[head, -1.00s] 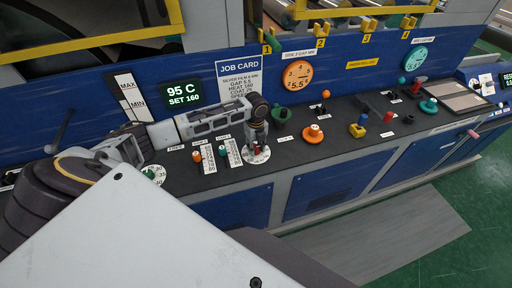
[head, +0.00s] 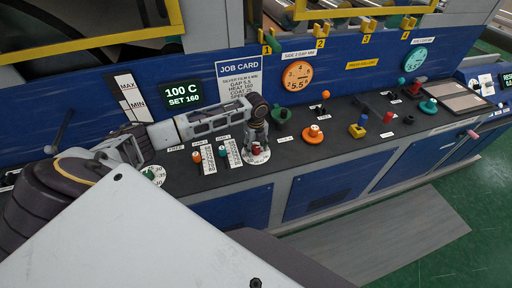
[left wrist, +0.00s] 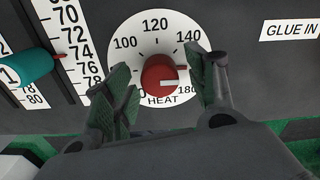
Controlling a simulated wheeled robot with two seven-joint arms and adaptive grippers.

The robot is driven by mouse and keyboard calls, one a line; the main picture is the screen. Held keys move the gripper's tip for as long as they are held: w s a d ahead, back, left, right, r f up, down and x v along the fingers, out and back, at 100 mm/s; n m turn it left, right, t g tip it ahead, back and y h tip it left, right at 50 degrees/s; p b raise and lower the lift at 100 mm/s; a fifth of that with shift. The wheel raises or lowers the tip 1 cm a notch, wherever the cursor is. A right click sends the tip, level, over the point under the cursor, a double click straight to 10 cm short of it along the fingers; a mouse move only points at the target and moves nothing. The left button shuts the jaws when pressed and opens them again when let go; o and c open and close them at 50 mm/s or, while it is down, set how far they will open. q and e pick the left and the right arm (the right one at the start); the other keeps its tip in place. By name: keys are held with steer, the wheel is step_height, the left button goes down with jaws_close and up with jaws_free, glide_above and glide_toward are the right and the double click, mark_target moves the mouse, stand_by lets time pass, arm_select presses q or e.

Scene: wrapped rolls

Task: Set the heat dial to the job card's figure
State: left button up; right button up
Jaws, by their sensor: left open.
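The heat dial is a white disc (left wrist: 128,32) with a red knob (left wrist: 163,76), marked HEAT, in the left wrist view. The knob's red pointer is turned to the right, between 140 and 180; the figure there is hidden behind a finger. My left gripper (left wrist: 168,68) is open, one finger on each side of the knob, with gaps visible. In the head view it reaches down over the dial (head: 262,158). The job card (head: 238,78) reads HEAT 160. The display (head: 183,95) reads 100 C, SET 160. My right gripper is not in view.
A teal slider knob (left wrist: 28,67) with a scale is left of the dial in the left wrist view. A green knob (head: 281,114) and an orange knob (head: 313,134) stand to the right on the dark console. Several other controls stand further right.

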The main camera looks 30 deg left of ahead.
mark_target(256, 148)
arm_select(q)
steer(key=shift+r, duration=0.15)
step_height(256, 148, up, 12)
stand_by(0.7)
steer(key=shift+d+f, duration=0.1)
steer(key=shift+f, duration=0.1)
